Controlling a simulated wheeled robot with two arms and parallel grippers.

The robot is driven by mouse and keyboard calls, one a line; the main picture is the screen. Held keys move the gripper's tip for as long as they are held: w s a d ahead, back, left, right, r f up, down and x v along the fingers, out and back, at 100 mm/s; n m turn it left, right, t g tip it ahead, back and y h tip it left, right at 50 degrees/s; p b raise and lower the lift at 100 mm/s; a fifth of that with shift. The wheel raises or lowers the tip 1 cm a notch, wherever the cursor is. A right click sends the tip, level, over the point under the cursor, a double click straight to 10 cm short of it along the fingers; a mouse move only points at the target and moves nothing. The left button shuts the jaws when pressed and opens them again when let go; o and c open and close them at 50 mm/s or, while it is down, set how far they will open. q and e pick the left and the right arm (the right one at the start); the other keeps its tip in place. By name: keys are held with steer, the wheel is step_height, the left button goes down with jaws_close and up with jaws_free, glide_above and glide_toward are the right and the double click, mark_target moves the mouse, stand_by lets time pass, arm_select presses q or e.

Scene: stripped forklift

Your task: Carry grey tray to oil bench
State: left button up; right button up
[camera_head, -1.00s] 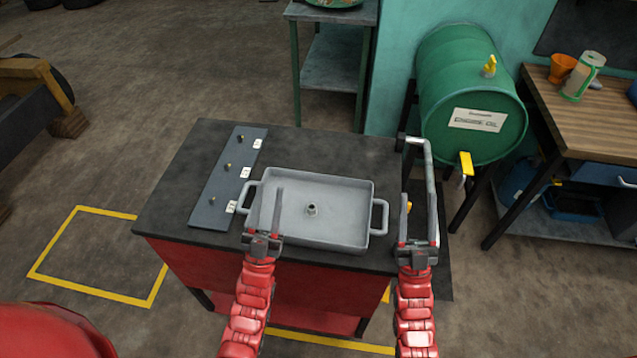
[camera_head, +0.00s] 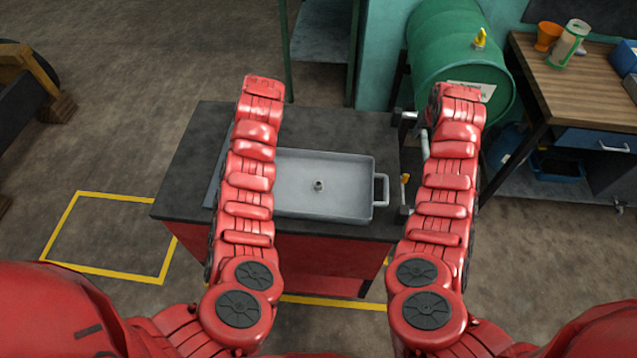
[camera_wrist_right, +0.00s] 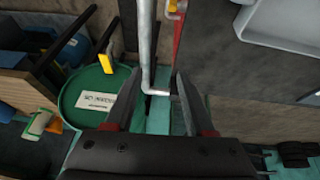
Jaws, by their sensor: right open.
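The grey tray (camera_head: 345,185) lies on the black top of a red cart (camera_head: 330,243). Its right handle shows; its left side is hidden behind my left arm. A corner of the tray also shows at the upper right of the right wrist view (camera_wrist_right: 285,22). My right gripper (camera_wrist_right: 160,76) is open, with a grey metal bar (camera_wrist_right: 147,45) in view near and between its fingers; I cannot tell whether they touch. The tray is apart from this gripper. My left gripper is hidden beyond its arm. A wood-topped bench (camera_head: 545,92), likely the oil bench, stands at the right.
An orange funnel (camera_head: 547,36) and a jug (camera_head: 568,43) are on the bench. A yellow floor outline (camera_head: 75,262) marks clear floor on the left.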

arm_select(q)
steer(key=s+d+r+n+g+h, duration=0.1)
steer(key=s+d+r+g, duration=0.1)
steer(key=s+g, duration=0.3)
steer(key=s+r, duration=0.1)
steer(key=s, duration=0.3)
steer(key=shift+s+r, duration=0.3)
steer(key=shift+s, duration=0.1)
arm_select(e)
steer(key=s+a+r+g+y, duration=0.3)
steer(key=s+a+r+g, duration=0.1)
steer(key=s, duration=0.5)
steer(key=shift+s+a+r+g, duration=0.15)
steer(key=shift+a+r+g, duration=0.2)
steer(key=shift+a, duration=0.35)
arm_select(q)
steer(key=shift+d, duration=0.1)
steer(key=x, duration=1.7)
steer(key=shift+s+d+f, duration=0.2)
steer(key=shift+f, duration=0.05)
arm_select(e)
glide_toward(387, 185)
steer(key=f, duration=0.3)
steer(key=a+f, duration=0.1)
steer(key=f, duration=0.5)
steer(key=shift+s+a, duration=0.1)
steer(key=shift+a, duration=0.25)
